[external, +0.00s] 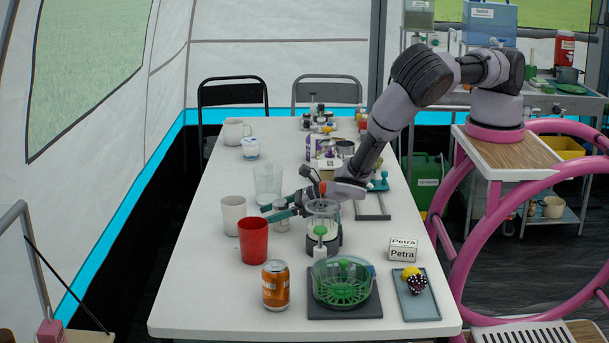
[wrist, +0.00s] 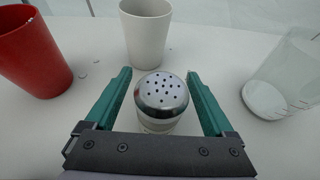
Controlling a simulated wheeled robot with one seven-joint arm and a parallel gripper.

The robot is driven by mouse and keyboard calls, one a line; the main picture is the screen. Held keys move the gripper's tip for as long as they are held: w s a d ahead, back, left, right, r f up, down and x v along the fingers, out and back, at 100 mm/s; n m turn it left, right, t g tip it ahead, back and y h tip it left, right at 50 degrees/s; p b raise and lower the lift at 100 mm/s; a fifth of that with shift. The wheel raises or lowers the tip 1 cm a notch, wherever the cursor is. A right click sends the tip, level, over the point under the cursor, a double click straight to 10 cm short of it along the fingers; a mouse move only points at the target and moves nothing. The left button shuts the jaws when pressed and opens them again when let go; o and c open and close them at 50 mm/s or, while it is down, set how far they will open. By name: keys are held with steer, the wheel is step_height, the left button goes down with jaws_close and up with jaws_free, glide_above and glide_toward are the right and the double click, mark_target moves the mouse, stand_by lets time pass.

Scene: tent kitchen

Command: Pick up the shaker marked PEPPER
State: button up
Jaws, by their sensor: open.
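A shaker with a domed, perforated metal lid (wrist: 161,94) stands upright in the middle of the wrist view. Its body is mostly hidden below the lid, and no marking on it can be read. My gripper (wrist: 159,76) is open, with one teal finger on each side of the shaker and a gap between each finger and the lid. In the external view my gripper (external: 266,213) reaches low over the table from the right, around the shaker (external: 281,224), which is partly covered by the fingers.
A white cup (wrist: 146,34) stands just beyond the shaker. A red cup (wrist: 35,52) is at left and a clear glass (wrist: 285,75) at right. A glass jar (external: 323,214) stands close beside my wrist. An orange can (external: 276,286) and green colander (external: 343,284) are nearer the front edge.

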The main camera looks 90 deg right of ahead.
jaws_close()
